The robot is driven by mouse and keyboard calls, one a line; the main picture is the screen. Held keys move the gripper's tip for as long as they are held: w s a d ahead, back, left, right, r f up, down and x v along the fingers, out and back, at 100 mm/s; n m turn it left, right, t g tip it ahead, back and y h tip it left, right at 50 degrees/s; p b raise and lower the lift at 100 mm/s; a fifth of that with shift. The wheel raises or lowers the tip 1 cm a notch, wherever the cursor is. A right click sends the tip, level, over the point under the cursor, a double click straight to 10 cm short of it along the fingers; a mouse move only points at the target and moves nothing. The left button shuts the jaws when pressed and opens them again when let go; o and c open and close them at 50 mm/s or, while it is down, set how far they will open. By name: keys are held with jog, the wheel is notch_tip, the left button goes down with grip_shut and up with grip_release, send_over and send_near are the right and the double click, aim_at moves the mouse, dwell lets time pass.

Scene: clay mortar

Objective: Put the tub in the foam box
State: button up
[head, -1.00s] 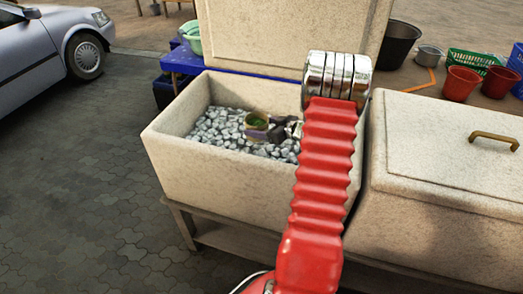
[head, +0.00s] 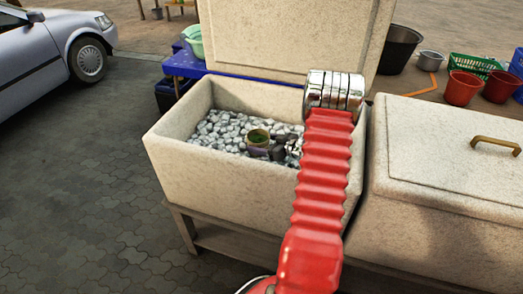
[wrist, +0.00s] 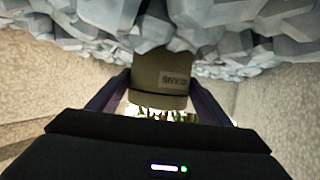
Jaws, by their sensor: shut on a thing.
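The tub (head: 258,138) is a small olive-tan pot with green matter in its open top. It is inside the pale foam box (head: 215,167), low over the grey ice chunks. My gripper (wrist: 160,92) is shut on the tub (wrist: 160,80), with one dark purple finger on each side of it. In the wrist view the tub shows a small printed label, and its end by the ice overlaps the chunks. I cannot tell whether it touches them. In the head view my red arm hides the box's right part and much of the gripper.
The grey ice (head: 215,132) covers the box floor. The box's lid (head: 290,35) stands upright behind it. A closed pale box (head: 450,150) with a brown handle stands to the right. Basins, red buckets (head: 463,88) and a green basket (head: 474,64) lie behind.

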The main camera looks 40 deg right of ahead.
jog(key=shift+f, duration=1.75)
jog(key=o, duration=1.4)
jog(key=shift+f, duration=0.15)
jog(key=v, duration=0.7)
jog(key=shift+s, duration=0.3)
jog(key=shift+r, duration=0.25)
